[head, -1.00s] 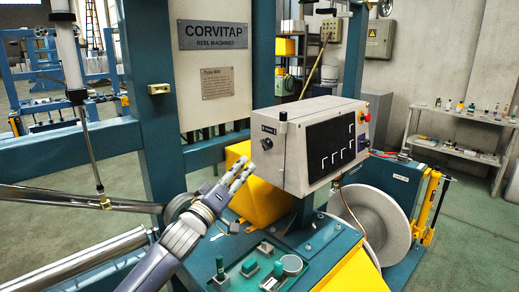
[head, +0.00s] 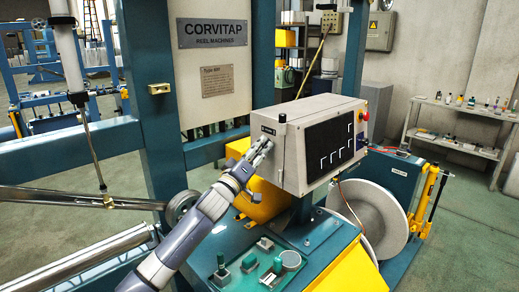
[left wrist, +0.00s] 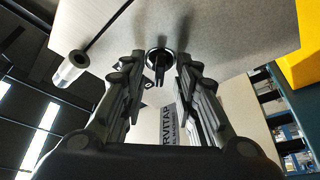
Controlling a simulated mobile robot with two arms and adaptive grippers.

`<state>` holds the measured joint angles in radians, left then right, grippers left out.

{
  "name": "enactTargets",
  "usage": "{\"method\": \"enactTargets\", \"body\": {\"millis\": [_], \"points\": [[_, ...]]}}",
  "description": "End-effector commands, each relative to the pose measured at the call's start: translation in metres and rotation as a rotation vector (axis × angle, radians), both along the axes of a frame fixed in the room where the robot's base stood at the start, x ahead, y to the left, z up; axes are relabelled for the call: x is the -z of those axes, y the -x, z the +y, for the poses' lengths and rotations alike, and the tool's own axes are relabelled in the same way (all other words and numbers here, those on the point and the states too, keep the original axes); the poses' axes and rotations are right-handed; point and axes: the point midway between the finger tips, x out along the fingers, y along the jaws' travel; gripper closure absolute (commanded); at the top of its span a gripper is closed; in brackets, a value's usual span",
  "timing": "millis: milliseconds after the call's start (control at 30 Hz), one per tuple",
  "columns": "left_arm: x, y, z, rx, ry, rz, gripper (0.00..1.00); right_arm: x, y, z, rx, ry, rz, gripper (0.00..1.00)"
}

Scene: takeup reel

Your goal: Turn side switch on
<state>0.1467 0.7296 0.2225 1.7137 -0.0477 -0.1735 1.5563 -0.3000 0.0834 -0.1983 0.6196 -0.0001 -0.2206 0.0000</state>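The control box (head: 310,145) is a light grey case with a dark front panel. The side switch (left wrist: 159,62) is a dark round knob with a protruding handle on the box's left side face. In the head view, my left gripper's fingertips (head: 262,150) are at that face and largely hide the switch. In the left wrist view, my left gripper (left wrist: 158,88) is open, with one finger on each side of the switch handle. Gaps show between the handle and both fingers. My right gripper is not in view.
A yellow block (head: 262,200) lies below the box. A blue upright post (head: 160,120) stands to the left. A red button (head: 364,116) is on the box's right side.

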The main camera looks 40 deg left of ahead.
Motion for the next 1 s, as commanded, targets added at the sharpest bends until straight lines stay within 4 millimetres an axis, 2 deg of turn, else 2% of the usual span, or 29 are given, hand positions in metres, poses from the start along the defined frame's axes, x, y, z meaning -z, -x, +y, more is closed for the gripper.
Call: {"method": "enactTargets", "body": {"millis": [133, 233, 267, 667, 1000], "points": [[0.000, 0.000, 0.000, 0.000, 0.000, 0.000, 0.74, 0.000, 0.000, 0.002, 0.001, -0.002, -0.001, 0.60], [0.000, 0.000, 0.000, 0.000, 0.000, 0.000, 0.97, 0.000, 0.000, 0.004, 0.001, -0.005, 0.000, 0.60], [0.000, 0.000, 0.000, 0.000, 0.000, 0.000, 1.00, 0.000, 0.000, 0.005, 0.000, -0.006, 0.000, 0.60], [0.001, 0.000, 0.001, -0.001, -0.027, -0.001, 1.00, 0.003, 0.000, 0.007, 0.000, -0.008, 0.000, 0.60], [0.004, 0.000, 0.003, -0.002, -0.227, -0.019, 1.00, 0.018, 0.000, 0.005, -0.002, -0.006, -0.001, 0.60]]}}
